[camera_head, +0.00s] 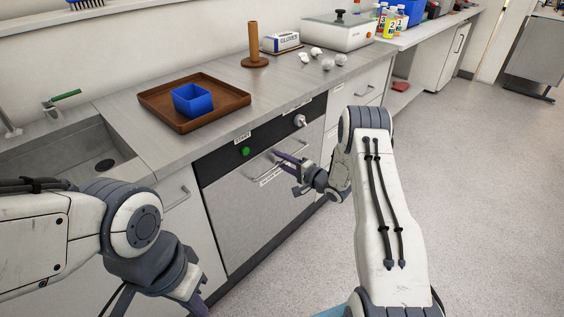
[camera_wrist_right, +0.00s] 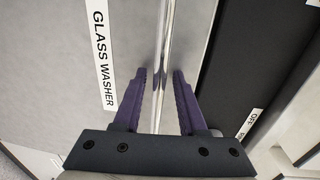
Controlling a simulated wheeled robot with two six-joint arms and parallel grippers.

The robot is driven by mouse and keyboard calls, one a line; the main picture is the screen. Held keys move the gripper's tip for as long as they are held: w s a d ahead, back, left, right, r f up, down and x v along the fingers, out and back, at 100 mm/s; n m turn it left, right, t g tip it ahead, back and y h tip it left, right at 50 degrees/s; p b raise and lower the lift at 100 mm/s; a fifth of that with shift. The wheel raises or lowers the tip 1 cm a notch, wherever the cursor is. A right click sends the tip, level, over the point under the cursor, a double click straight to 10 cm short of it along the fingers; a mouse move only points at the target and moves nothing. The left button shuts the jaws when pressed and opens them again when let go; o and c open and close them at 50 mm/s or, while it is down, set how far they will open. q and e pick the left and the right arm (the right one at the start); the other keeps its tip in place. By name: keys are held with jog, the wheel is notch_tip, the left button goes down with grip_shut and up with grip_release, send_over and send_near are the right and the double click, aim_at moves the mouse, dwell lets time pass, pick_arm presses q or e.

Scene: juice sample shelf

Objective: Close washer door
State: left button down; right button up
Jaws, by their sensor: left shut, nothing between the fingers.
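The glass washer has a grey front door (camera_head: 245,210) below a black control panel (camera_head: 218,162). The door stands upright and looks flush, or nearly flush, with the cabinet front. Its bar handle (camera_head: 262,189) runs along the upper part. My right gripper (camera_head: 287,173) is at the handle. In the right wrist view its purple fingers (camera_wrist_right: 161,90) are open, one on each side of the shiny bar (camera_wrist_right: 165,40), with gaps visible. The "GLASS WASHER" label (camera_wrist_right: 103,60) is beside them. My left gripper (camera_head: 198,304) is shut and empty at the bottom edge, mostly cut off.
A sink (camera_head: 70,150) is at the left. The floor (camera_head: 480,180) at the right is clear.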

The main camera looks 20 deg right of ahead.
jog(key=shift+d+r, duration=0.1)
dwell(0.4)
jog(key=shift+s+d, duration=0.2)
jog(key=shift+s, duration=0.1)
jog(key=v, duration=0.9)
jog(key=shift+s+p, duration=0.3)
jog(key=shift+p, duration=0.05)
jog(key=shift+d+r, duration=0.1)
jog(key=shift+d, duration=0.05)
